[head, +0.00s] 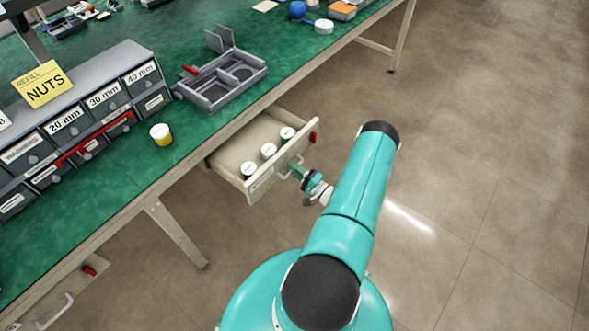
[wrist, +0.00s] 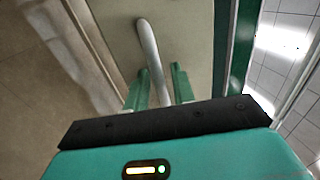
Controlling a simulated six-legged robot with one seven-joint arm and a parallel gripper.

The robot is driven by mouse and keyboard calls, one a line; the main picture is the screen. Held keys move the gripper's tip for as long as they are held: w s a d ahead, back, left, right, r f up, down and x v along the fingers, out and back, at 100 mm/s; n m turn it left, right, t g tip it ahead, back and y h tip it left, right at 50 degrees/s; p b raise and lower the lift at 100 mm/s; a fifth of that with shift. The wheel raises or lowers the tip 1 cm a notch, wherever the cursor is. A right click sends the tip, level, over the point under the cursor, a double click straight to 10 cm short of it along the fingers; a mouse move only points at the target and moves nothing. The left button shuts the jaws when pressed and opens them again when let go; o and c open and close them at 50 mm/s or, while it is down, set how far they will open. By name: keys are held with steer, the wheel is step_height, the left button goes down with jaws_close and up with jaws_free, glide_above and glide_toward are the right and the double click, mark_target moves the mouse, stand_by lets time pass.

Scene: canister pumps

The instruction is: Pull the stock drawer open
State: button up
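The stock drawer (head: 228,176) is pale and hangs under the green bench top. It stands partly out, with several white-lidded jars inside. Its front (head: 282,166) also shows in the wrist view (wrist: 186,30), with a light curved handle (wrist: 149,48). My gripper (head: 296,168) is at the drawer front. The exact finger contact is hard to see.
A red tab (head: 314,138) marks the drawer front's right corner. The bench top (head: 120,185) holds labelled bins (head: 68,122), a yellow jar (head: 161,134) and a grey tray (head: 225,80). A bench leg (head: 180,235) stands left of the drawer. The floor at right is clear.

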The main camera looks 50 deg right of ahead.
steer(key=s+f, duration=0.2)
steer(key=s, duration=1.1)
steer(key=shift+s+d+f, duration=0.2)
steer(key=shift+s+f, duration=0.05)
steer(key=shift+f, duration=0.1)
